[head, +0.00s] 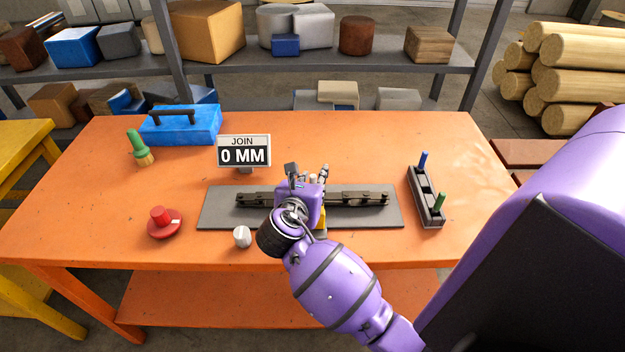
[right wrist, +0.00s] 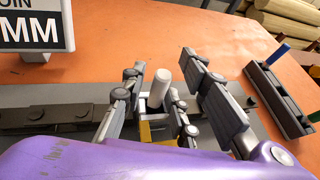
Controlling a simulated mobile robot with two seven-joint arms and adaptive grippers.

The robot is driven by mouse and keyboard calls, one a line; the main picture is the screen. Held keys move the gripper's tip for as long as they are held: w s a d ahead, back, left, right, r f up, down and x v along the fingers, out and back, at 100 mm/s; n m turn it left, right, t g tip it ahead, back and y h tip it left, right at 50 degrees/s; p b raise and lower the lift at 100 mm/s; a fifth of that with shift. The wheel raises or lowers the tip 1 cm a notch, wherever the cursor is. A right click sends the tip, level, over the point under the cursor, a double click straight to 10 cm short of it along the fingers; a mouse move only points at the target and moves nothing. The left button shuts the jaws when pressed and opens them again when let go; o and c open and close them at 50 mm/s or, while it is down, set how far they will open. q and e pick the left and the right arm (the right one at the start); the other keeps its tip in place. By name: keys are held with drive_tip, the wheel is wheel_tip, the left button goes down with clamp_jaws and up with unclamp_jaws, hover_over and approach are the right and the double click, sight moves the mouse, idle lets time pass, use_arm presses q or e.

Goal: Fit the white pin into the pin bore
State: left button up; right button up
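A white pin (right wrist: 161,90) stands nearly upright between the fingers of my right gripper (right wrist: 162,80) in the right wrist view. A gap shows between each finger and the pin, and the fingers look spread. A yellow part (right wrist: 155,131) is just below the pin; its lower end and the bore are hidden or too small to tell. In the head view, my right gripper (head: 310,178) is over the middle of a dark jointed bar (head: 358,198) on a grey plate (head: 215,212), hiding that part of it. My left gripper is not in view.
A sign (head: 244,152) reads "JOIN 0 MM". A dark rack (head: 426,198) with blue and green pegs stands right. A red knob (head: 160,217), short whitish cylinder (head: 242,236), green-handled brush (head: 139,146) and blue toolbox (head: 180,128) are left. The orange table's (head: 80,225) front left is clear.

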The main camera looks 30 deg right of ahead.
drive_tip(key=shift+s+d+f, duration=0.1)
drive_tip(key=shift+s+f, duration=0.1)
drive_tip(key=shift+f, duration=0.15)
drive_tip(key=r+v, duration=0.1)
drive_tip(key=v, duration=1.1)
drive_tip(key=shift+r, duration=0.3)
drive_tip(key=shift+w, duration=0.1)
